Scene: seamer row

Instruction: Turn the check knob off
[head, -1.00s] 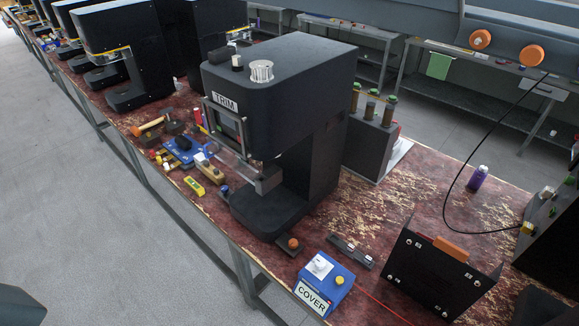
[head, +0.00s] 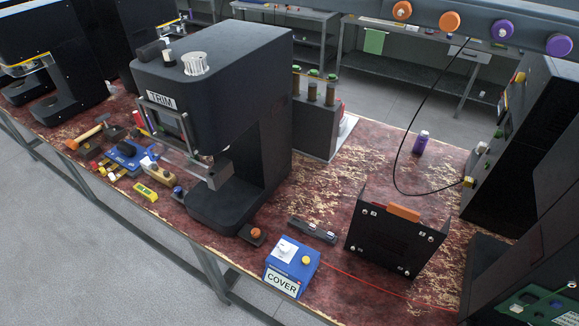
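No knob labelled check can be read in the head view. A white knob (head: 286,250) sits on a blue box labelled COVER (head: 290,270), with a yellow button (head: 306,261) beside it. A white ribbed knob (head: 195,64) is on top of the black machine labelled TRIM (head: 215,90). Orange knobs (head: 450,21) and purple knobs (head: 559,45) are on the overhead rail. Neither of my grippers is in view.
The worn red bench (head: 340,265) runs across the view. A green board (head: 545,305) shows at lower right.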

